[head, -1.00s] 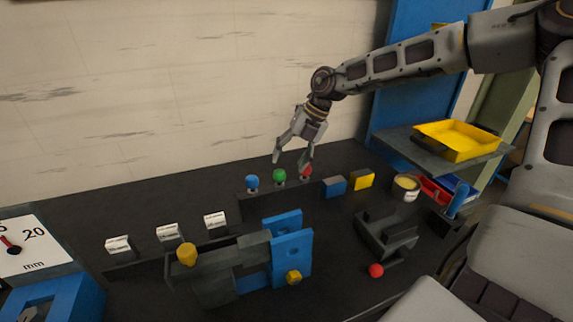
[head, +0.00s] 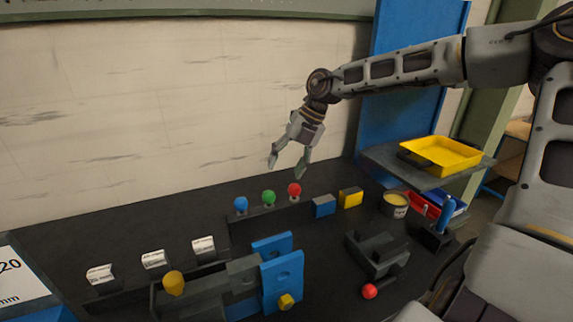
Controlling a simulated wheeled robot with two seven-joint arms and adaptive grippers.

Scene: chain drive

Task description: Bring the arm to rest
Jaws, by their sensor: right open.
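My right arm (head: 405,68) comes in from the upper right and reaches over the dark bench. My right gripper (head: 288,168) points down with its fingers spread, open and empty. It hangs above and behind the row of blue (head: 241,205), green (head: 268,197) and red (head: 294,190) knobs, its tips apart from them in the picture. My left gripper is not in view.
A blue and grey fixture (head: 282,275) with yellow knobs stands at the front. A grey block-shaped holder (head: 376,250), a red ball (head: 369,291) and a tin (head: 395,204) are to the right. A yellow tray (head: 440,154) rests on a raised shelf. Small labelled stands (head: 153,260) are left.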

